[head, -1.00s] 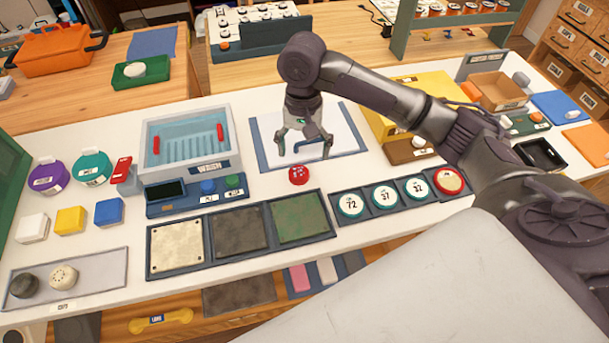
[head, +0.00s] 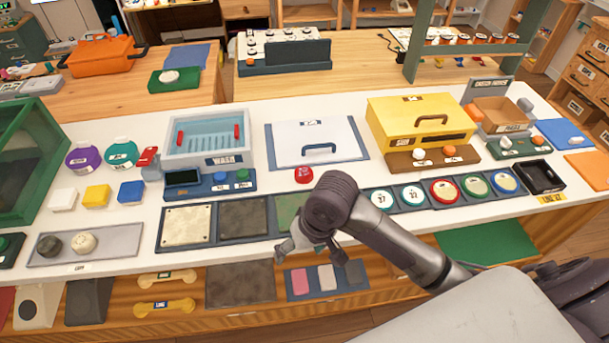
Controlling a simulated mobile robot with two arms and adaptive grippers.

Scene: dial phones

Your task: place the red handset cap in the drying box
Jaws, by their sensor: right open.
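A small round red cap (head: 304,174) lies on the white worktop, just in front of a white panel with a handle (head: 292,152). My right gripper (head: 312,250) is open and empty, over the front edge of the worktop and nearer to me than the cap. It covers part of a green pad (head: 287,212). Labels are too small to tell which container is the drying box. A pale blue open box with ribs (head: 207,122) and a closed yellow box with a handle (head: 400,112) stand along the back. My left gripper is out of view.
Several round numbered discs sit in a row right of my right gripper, including a red-rimmed one (head: 444,191). A grey tray (head: 120,243) with a dark and a cream cap lies at left. A green-framed case (head: 22,150) stands at the left end.

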